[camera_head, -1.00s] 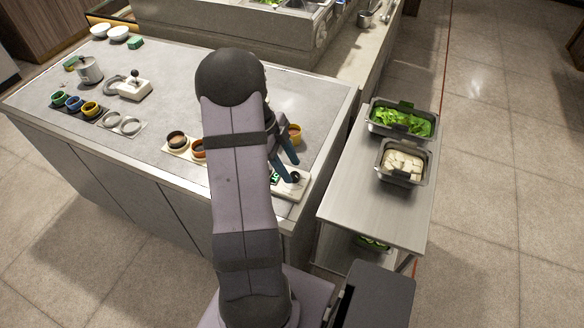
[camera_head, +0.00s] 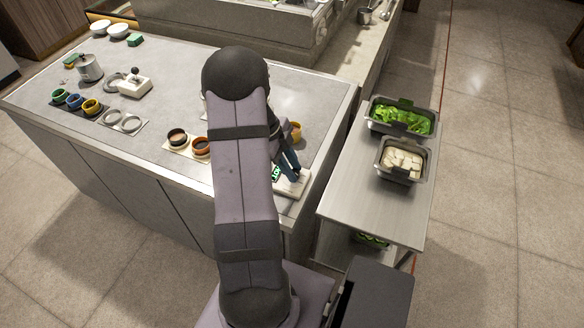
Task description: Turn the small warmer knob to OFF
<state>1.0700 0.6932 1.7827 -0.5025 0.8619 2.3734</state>
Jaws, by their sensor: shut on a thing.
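The small warmer (camera_head: 299,187) is a pale flat unit at the right front corner of the grey counter. A green lit mark (camera_head: 276,174) shows on it beside my arm. My gripper (camera_head: 292,174) points down at the warmer, with its fingers at the black knob's place. It is shut on the knob, which the fingers hide. The knob's pointing direction cannot be seen. My arm covers the left part of the warmer.
Dark and orange cups (camera_head: 177,138) sit left of my arm. A steel side table (camera_head: 370,205) with pans of lettuce (camera_head: 402,120) and white pieces (camera_head: 403,160) stands to the right.

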